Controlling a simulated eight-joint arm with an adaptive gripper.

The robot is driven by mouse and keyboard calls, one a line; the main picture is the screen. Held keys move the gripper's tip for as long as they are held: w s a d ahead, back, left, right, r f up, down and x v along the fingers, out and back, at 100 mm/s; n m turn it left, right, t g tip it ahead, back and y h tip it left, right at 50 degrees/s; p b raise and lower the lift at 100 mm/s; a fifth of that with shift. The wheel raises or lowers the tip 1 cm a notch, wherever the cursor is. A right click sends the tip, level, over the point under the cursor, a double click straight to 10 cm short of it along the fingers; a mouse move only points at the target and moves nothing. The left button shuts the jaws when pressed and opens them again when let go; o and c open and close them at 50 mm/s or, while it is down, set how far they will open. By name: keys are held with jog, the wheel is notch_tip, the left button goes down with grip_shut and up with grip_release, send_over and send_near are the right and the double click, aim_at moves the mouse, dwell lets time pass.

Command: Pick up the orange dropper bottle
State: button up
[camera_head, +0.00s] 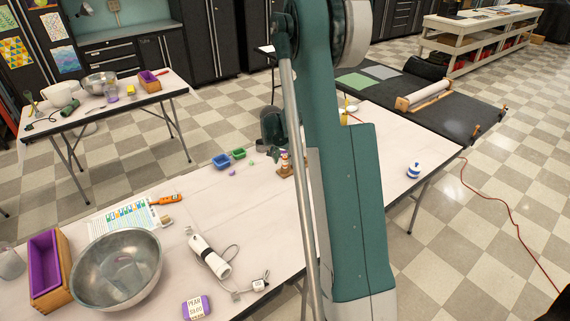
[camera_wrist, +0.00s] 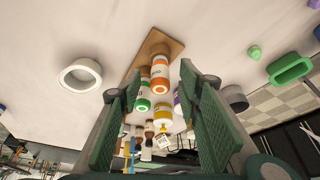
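In the wrist view, the orange dropper bottle (camera_wrist: 160,72) is white with orange bands and stands at the edge of a small wooden board (camera_wrist: 157,42). A green-banded bottle (camera_wrist: 143,102) and a yellow-banded bottle (camera_wrist: 163,118) are close to it. My gripper (camera_wrist: 160,82) is open, with one green finger on each side of this group; it is empty, and no contact with the orange bottle shows. In the head view, the wooden board (camera_head: 287,172) with small bottles is partly hidden by my arm, and my fingers cannot be made out.
A white ring-shaped dish (camera_wrist: 80,76) lies left of the board in the wrist view; a grey cup (camera_wrist: 235,97) and a green mold (camera_wrist: 290,69) lie right. In the head view, a metal bowl (camera_head: 117,268) and a white hand blender (camera_head: 209,255) are nearer on the table.

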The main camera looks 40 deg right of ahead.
aim_at(285, 164)
jog(key=shift+b+x, duration=0.3)
jog(key=shift+x, duration=1.55)
jog(key=shift+c, duration=0.7)
jog(key=c, duration=0.7)
